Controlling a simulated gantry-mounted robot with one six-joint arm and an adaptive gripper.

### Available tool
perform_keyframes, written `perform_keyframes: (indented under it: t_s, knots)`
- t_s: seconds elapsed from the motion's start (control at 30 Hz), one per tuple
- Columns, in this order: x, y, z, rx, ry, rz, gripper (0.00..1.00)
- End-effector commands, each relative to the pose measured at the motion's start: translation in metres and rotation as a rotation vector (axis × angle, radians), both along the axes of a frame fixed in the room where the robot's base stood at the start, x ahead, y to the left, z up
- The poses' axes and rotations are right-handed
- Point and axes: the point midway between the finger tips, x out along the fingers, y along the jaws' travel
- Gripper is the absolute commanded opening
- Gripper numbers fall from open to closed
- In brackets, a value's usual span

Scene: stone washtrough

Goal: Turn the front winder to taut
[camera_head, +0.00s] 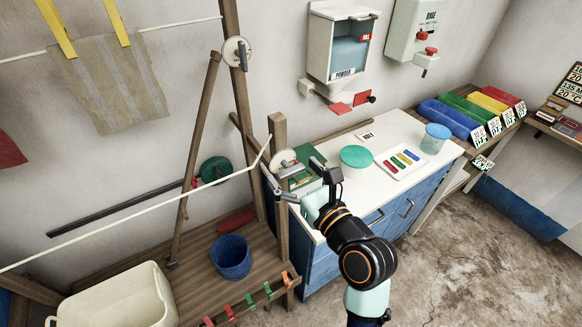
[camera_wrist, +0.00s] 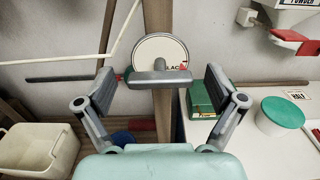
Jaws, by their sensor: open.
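The front winder (camera_head: 283,158) is a pale round dial on a wooden post. In the wrist view the dial (camera_wrist: 155,48) shows part of a word, "LAC", and a small red mark near its right edge. Its grey crossbar handle (camera_wrist: 160,78) lies about level. My gripper (camera_head: 301,178) is open, with one finger on each side of the handle and visible gaps between; the fingers also show in the wrist view (camera_wrist: 159,84). A white line (camera_head: 140,208) runs from the post's top down to the left with a bend near the post.
A second winder (camera_head: 237,52) sits on the rear post. A green box (camera_head: 308,168) and a teal lid (camera_head: 356,156) are on the white counter (camera_head: 375,125) to the right. A blue bucket (camera_head: 231,257) and cream tub (camera_head: 120,300) stand lower left.

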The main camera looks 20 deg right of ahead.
Motion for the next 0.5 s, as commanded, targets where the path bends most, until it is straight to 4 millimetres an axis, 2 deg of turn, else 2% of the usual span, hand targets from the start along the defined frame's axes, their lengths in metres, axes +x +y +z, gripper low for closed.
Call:
perform_keyframes:
  t_s: [0.13, 0.37, 0.5]
  knots:
    - [0.0104, 0.0018, -0.0004, -0.001, 0.001, 0.000, 0.94]
    - [0.0109, 0.0018, -0.0006, -0.001, 0.001, 0.000, 0.92]
    - [0.0107, 0.0017, -0.0006, -0.001, 0.001, 0.000, 0.69]
